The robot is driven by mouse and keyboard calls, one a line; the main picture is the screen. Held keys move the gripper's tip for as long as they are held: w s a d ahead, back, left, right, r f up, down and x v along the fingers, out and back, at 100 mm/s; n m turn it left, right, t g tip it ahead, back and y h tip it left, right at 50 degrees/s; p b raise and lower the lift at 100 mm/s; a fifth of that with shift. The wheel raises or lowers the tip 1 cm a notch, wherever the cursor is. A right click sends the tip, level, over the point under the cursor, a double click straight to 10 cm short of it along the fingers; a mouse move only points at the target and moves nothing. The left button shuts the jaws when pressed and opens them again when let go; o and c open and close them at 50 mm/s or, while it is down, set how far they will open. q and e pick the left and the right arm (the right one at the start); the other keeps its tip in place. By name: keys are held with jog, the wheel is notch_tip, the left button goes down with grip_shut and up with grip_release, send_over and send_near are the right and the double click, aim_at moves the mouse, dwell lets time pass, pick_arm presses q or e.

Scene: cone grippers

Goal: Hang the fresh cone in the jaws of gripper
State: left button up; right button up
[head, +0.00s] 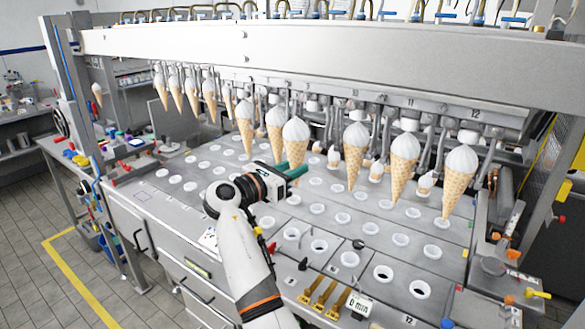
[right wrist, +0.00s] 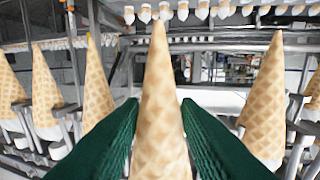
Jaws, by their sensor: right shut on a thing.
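A waffle cone with a white top (head: 295,132) stands tip down between the green fingers of my right gripper (head: 292,172), which is shut on it near its lower part. In the right wrist view the same cone (right wrist: 160,95) is upside down between the green fingers (right wrist: 158,135); its wide end is out of frame. The cone is close to the row of metal jaws (head: 403,124) under the machine's beam. I cannot tell whether any jaw touches it. My left gripper is not in view.
Other cones hang tip down in the row, such as one to the right (head: 355,155) and one to the left (head: 245,130). Below is a metal deck (head: 315,208) with white-rimmed holes. Small cones hang in a row behind.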

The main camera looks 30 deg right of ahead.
jog(key=shift+d, duration=0.1)
jog(key=shift+w+d+p, duration=0.35)
jog(key=shift+d+p, duration=0.1)
jog(key=shift+d, duration=0.3)
jog(key=shift+w+d+p, duration=0.3)
jog(key=shift+d+p, duration=0.15)
jog(key=shift+d, duration=0.25)
jog(key=shift+w+d, duration=0.1)
jog(key=shift+d, duration=0.15)
jog(key=shift+w+d+p, duration=0.3)
jog(key=shift+w+d, duration=0.05)
jog(key=shift+d, duration=0.5)
jog(key=shift+w+d+p, duration=0.25)
jog(key=shift+w+d, duration=0.1)
jog(key=shift+d, duration=0.5)
jog(key=shift+r, duration=0.1)
